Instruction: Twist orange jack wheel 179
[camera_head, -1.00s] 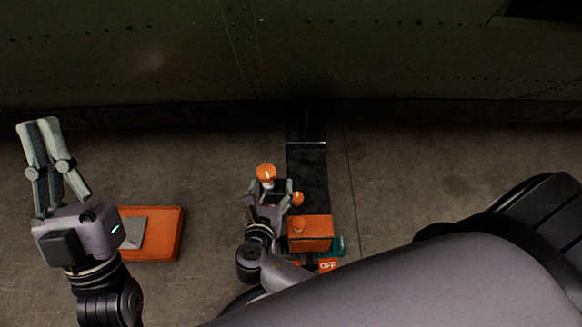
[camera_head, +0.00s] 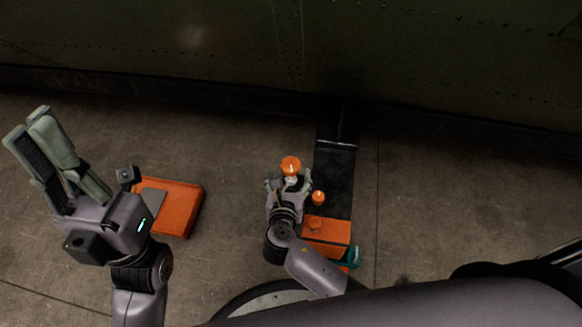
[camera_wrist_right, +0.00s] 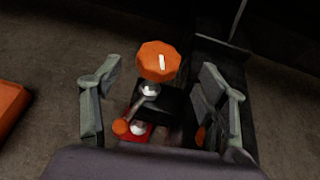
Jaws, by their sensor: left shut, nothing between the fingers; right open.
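The orange jack wheel (camera_head: 291,166) is a faceted orange knob with a white mark on top, on a metal stem. In the right wrist view the wheel (camera_wrist_right: 158,62) stands ahead of and between the fingers. My right gripper (camera_head: 289,179) is open just in front of the wheel. In the right wrist view its two fingers (camera_wrist_right: 163,100) are spread to either side, and I see no contact with the wheel. My left gripper (camera_head: 33,124) is shut and empty at the far left, well away from the wheel.
An orange box (camera_head: 327,234) and a small orange knob (camera_head: 318,198) stand right of my right gripper, by a black strip (camera_head: 335,165). An orange case (camera_head: 178,208) lies on the floor between my arms. The dark fuselage wall (camera_head: 300,50) spans the back.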

